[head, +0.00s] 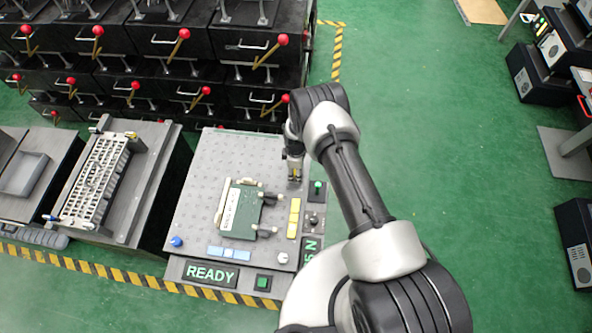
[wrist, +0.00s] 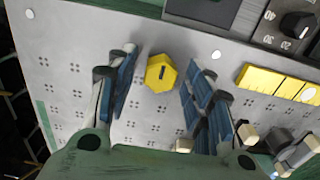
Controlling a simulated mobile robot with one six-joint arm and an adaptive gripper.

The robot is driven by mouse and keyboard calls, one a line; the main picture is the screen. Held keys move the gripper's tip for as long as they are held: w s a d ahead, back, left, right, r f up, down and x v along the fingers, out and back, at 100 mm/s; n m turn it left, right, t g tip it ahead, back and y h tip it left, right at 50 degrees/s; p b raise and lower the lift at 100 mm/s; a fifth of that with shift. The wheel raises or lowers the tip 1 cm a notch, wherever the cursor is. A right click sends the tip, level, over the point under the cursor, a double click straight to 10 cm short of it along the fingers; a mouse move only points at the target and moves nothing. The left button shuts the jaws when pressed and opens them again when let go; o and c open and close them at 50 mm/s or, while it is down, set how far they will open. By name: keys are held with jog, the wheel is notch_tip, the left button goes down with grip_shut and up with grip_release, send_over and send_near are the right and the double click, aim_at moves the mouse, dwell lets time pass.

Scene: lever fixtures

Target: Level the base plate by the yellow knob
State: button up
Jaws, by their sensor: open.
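The yellow knob (wrist: 161,72) is a faceted knob with a dark slot on its face, on the grey perforated base plate (wrist: 65,62). My gripper (wrist: 159,66) is open in the wrist view, with one blue-padded finger left of the knob and one right of it. Gaps show on both sides, and I cannot tell how far the fingertips are above the plate. In the head view the base plate (head: 196,200) lies beneath my gripper (head: 294,178), which is at its upper right corner. The knob is largely hidden there.
A green circuit board (head: 240,212) lies mid-plate with black clamps beside it. Yellow blocks (head: 293,218) and a black dial (wrist: 296,22) are nearby. A blue knob (head: 176,241) and white knob (head: 283,258) sit at the front corners. Black red-knobbed lever cabinets (head: 140,40) stand behind.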

jog(key=c, duration=1.1)
jog(key=shift+m, duration=0.3)
